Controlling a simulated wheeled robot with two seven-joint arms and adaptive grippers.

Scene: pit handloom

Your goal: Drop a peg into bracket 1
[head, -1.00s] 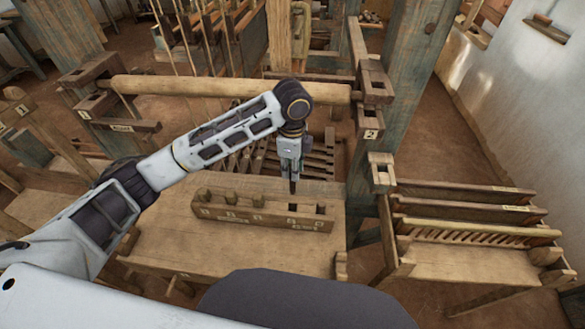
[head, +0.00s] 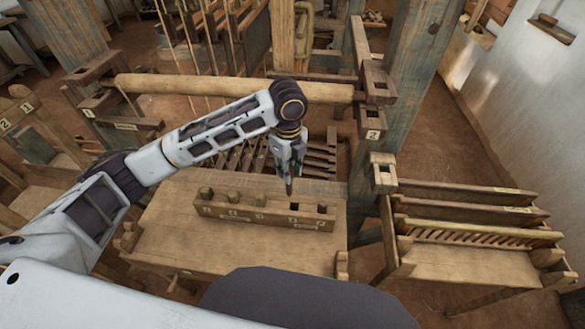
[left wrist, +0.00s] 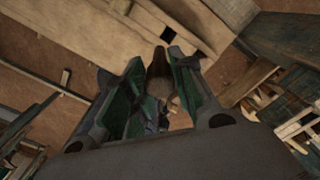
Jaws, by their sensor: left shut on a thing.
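My left gripper (head: 289,178) hangs above the right half of the wooden peg rack (head: 218,213). In the left wrist view its green-padded fingers (left wrist: 160,92) are closed around a brown wooden peg (left wrist: 159,68). Several short pegs (head: 232,197) stand in the left part of the rack. The rack's right part has open holes. A wooden bracket (head: 92,104) labelled 1 is on the left loom post, near the left end of the round beam. The bracket labelled 2 (head: 374,121) is on the right post. My right gripper is out of view.
The rack stands on a wooden bench (head: 185,240), mostly bare in front. The round beam (head: 200,88) crosses behind it. Another numbered wooden frame (head: 50,135) stands far left.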

